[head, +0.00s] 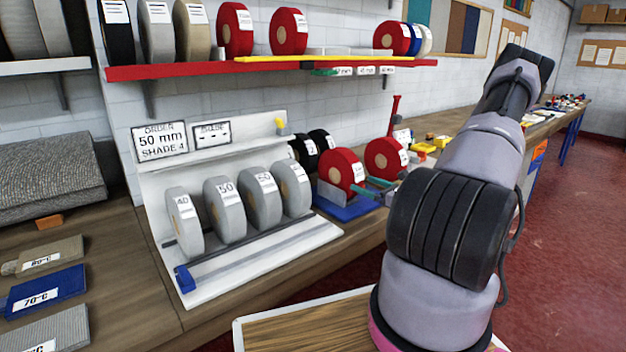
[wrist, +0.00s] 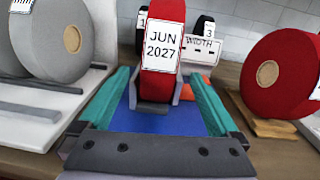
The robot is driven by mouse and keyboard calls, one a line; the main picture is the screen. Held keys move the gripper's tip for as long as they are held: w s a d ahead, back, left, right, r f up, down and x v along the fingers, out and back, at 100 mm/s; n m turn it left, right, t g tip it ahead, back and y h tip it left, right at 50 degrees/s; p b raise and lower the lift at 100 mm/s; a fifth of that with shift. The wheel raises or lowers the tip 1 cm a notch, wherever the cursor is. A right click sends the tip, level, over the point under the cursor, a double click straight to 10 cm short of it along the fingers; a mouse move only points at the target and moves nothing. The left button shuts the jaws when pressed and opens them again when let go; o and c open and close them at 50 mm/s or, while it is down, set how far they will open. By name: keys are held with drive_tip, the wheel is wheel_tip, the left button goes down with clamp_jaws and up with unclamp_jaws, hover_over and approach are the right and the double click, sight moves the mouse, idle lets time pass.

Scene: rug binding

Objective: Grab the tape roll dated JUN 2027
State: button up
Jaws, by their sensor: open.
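The red tape roll (wrist: 162,25) stands upright in the middle of the wrist view, its white label reading JUN 2027. It sits in a grey cradle on a blue base (wrist: 190,122). In the head view, the red roll (head: 338,165) stands on the blue base (head: 347,210). My gripper (wrist: 161,76) is open and empty, its teal fingers spread left and right of the cradle, low and on the near side of the roll. In the head view, my gripper (head: 370,188) reaches in from the right; the arm partly hides it.
Another red roll (wrist: 272,72) stands close on the right. Grey rolls (wrist: 62,38) stand in a white rack (head: 260,262) on the left. Black rolls (head: 305,150) are behind. A red shelf (head: 170,70) with more rolls hangs above.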

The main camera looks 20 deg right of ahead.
sight(343, 177)
drive_tip(key=shift+f+m+h, duration=0.4)
drive_tip(key=shift+f+h, duration=0.1)
drive_tip(key=shift+f, duration=0.05)
drive_tip(key=shift+w+a+f, duration=0.15)
drive_tip(key=x, duration=1)
drive_tip(key=shift+w+a+r, duration=0.15)
drive_tip(key=shift+w+r, duration=0.1)
drive_tip(key=shift+r, duration=0.05)
clamp_jaws()
